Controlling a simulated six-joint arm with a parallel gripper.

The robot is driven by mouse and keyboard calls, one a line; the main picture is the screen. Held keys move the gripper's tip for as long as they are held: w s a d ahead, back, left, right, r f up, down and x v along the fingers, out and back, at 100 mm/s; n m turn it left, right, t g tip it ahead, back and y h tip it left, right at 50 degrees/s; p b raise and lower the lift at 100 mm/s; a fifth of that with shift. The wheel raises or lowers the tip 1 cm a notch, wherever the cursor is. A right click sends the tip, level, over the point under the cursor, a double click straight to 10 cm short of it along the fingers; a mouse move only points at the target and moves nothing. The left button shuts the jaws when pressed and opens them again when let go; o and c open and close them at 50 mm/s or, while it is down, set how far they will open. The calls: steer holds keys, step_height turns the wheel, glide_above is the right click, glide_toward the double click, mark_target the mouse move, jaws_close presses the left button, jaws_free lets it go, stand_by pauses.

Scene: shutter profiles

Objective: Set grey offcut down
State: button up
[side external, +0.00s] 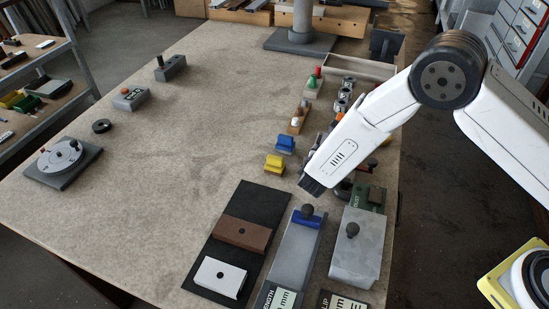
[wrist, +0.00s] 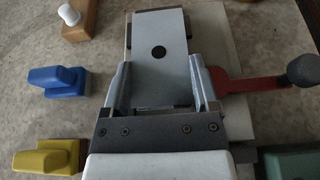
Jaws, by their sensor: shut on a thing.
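My gripper (wrist: 160,78) is shut on the grey offcut (wrist: 160,28), a pale grey piece with a dark round hole, with one finger on each side of it. In the wrist view it lies above a fixture with a red lever (wrist: 245,84) and a dark knob on its right. I cannot tell whether the offcut touches the fixture. In the side view my gripper (side external: 314,183) points down near the right of the table, and the offcut is hidden there.
A blue block (side external: 285,144) and a yellow block (side external: 274,164) stand left of my gripper. A black mat (side external: 262,203) holds a brown profile (side external: 242,234) and a white profile (side external: 220,277). Grey fixtures with knobs stand at the front right. The table's left middle is mostly clear.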

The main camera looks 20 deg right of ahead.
steer(key=shift+f, duration=0.3)
steer(key=o, duration=1.1)
steer(key=shift+v, duration=3.9)
steer(key=shift+w, duration=0.1)
